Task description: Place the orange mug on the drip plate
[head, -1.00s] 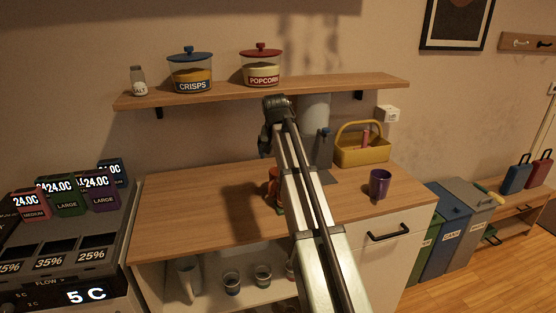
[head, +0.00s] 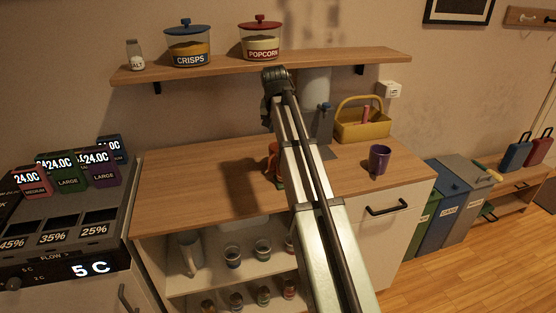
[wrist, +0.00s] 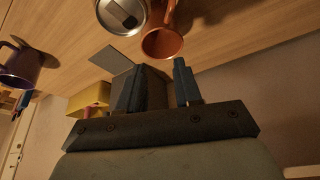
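The orange mug (wrist: 162,42) stands on the counter in the wrist view, next to a silver can (wrist: 122,14). In the head view my arm mostly hides the mug (head: 273,153). A flat grey plate (wrist: 111,60), apparently the drip plate, lies near the can in the wrist view. It also shows in the head view (head: 329,152), at the foot of a dark tap tower (head: 325,126) with a blue top. My gripper (wrist: 155,70) is open in the wrist view. Its fingers stand apart and hold nothing. The mug is just beyond the fingertips.
A purple mug (head: 379,159) stands at the counter's right. Behind it is a yellow basket (head: 362,128). A pale cylinder (head: 315,90) rises behind the tower. A shelf (head: 215,69) with jars hangs above. The counter's left part (head: 185,180) is clear.

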